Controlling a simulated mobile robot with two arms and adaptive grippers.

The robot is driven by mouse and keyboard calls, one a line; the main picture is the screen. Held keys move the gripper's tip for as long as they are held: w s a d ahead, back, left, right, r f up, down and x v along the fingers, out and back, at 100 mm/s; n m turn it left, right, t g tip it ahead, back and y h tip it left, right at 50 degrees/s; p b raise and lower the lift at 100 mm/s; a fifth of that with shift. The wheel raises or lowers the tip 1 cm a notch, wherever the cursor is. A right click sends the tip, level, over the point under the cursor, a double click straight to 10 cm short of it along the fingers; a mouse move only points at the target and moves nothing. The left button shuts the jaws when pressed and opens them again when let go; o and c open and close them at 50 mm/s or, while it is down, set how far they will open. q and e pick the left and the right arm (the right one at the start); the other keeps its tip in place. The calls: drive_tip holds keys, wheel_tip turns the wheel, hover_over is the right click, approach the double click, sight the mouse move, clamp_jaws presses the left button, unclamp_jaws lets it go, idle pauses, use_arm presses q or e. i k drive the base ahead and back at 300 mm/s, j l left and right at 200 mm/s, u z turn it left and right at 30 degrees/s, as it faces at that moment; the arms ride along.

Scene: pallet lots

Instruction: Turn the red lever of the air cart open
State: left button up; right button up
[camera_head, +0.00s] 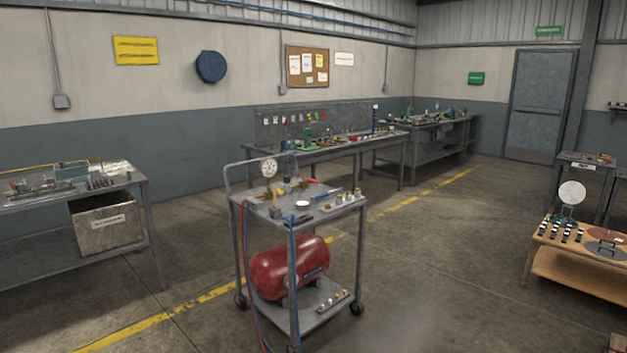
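The air cart (322,216) stands in the middle of the floor, with a push handle at its left. A red tank (275,271) lies on its lower shelf and a round white gauge (268,167) stands over its top. A small red piece (313,181) near the back of the cart top may be the red lever; it is too small to tell its shape or position. Red and blue hoses (248,270) hang down the cart's left and front side. Neither of my grippers shows in the head view.
A grey workbench (148,200) with a grey bin (105,224) stands at the left. Loaded benches (345,152) line the back wall. A low wooden table (570,262) stands at the right. The floor in front and right of the cart is clear.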

sight(315, 182)
drive_tip(key=i+l+u, duration=0.1)
drive_tip(key=i, duration=0.35)
drive_tip(key=i+l+u, duration=0.1)
drive_tip(key=i+l, duration=0.2)
drive_tip(key=i, duration=0.15)
drive_tip(key=i+l, duration=0.3)
drive_tip(key=i, duration=0.2)
drive_tip(key=i+l+u, duration=0.15)
drive_tip(key=i, duration=0.3)
drive_tip(key=l, duration=0.1)
